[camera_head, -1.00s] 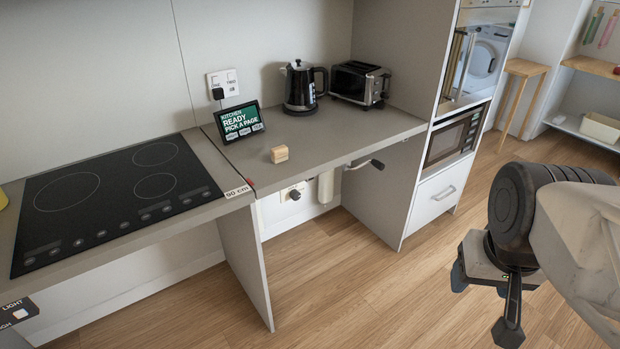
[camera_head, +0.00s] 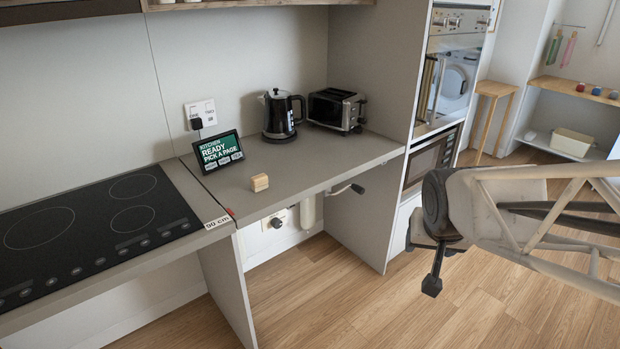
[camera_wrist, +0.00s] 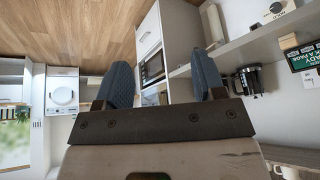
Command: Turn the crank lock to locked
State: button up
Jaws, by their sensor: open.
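A dark round knob on a pale plate (camera_head: 277,222) sits under the counter's front edge; I take it for the crank lock, but its setting is too small to read. It also shows upside down at the top right of the wrist view (camera_wrist: 276,8). Right of it, a crank handle with a dark grip (camera_head: 352,188) sticks out below the counter edge. My gripper (camera_head: 433,268) hangs over the floor, right of the crank and apart from it. In the wrist view its two blue fingers (camera_wrist: 163,80) are wide apart with nothing between them.
On the counter (camera_head: 300,170) stand a wooden block (camera_head: 259,183), a display (camera_head: 219,151), a kettle (camera_head: 280,116) and a toaster (camera_head: 336,109). A hob (camera_head: 90,230) is at left. A tall oven unit (camera_head: 433,160) bounds the right. The floor before the counter is clear.

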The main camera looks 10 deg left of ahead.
jog(key=w+a+f+t+y, duration=0.1)
jog(key=w+a+f+t, duration=0.1)
jog(key=w+a+f, duration=0.45)
jog(key=w+a+f+t+y, duration=0.1)
jog(key=w+a+t+y, duration=0.15)
jog(key=w, duration=0.75)
jog(key=w+a+f+t+y, duration=0.1)
jog(key=w+a+f, duration=0.35)
jog(key=w, duration=0.45)
jog(key=m+t+y, duration=0.1)
jog(key=t+y, duration=0.1)
jog(key=y, duration=0.7)
send_near(279, 225)
jog(key=x, duration=0.2)
jog(key=shift+s+r+h, duration=0.2)
jog(key=shift+r+h, duration=0.05)
jog(key=shift+r, duration=0.05)
jog(key=shift+w+a, duration=0.1)
jog(key=shift+w, duration=0.05)
jog(key=shift+x, duration=3.65)
jog(key=shift+f, duration=0.1)
